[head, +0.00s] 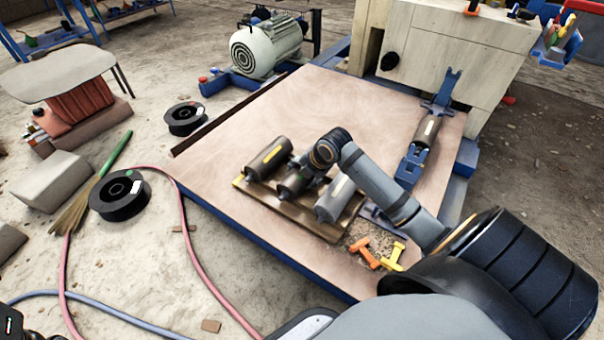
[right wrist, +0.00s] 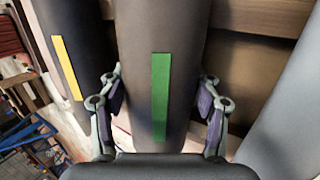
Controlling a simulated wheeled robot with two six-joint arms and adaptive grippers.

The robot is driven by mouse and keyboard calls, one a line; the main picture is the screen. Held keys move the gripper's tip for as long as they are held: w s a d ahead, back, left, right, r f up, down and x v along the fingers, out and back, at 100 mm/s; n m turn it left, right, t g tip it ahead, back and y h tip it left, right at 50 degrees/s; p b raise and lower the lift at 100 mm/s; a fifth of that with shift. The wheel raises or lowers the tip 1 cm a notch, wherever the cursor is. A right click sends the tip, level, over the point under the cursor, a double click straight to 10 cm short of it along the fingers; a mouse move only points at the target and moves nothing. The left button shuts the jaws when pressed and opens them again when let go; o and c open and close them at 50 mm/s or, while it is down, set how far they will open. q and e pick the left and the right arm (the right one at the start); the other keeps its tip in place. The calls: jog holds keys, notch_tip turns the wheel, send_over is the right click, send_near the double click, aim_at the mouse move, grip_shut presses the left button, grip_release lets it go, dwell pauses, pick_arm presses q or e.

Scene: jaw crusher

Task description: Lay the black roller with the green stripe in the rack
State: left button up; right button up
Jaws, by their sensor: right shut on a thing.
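The black roller with the green stripe (right wrist: 185,60) is between the two fingers of my right gripper (right wrist: 160,105) in the right wrist view, and the fingers are shut on its sides. In the head view this roller (head: 291,184) is in the middle of the wooden rack (head: 308,221), between two other rollers, roughly in line with them. Whether it rests fully on the rack or sits slightly above cannot be told. My right arm partly covers it.
A dark roller with a yellow stripe (head: 268,158) lies at its left, a grey one (head: 336,200) at its right. Another roller (head: 426,131) sits in blue brackets. Orange and yellow pieces (head: 365,253) lie near the front edge. The board's left side is clear.

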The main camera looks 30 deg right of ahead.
jog(key=o, duration=1.9)
jog(key=v, duration=0.6)
jog(key=shift+s+r, duration=0.35)
jog(key=shift+r, duration=0.25)
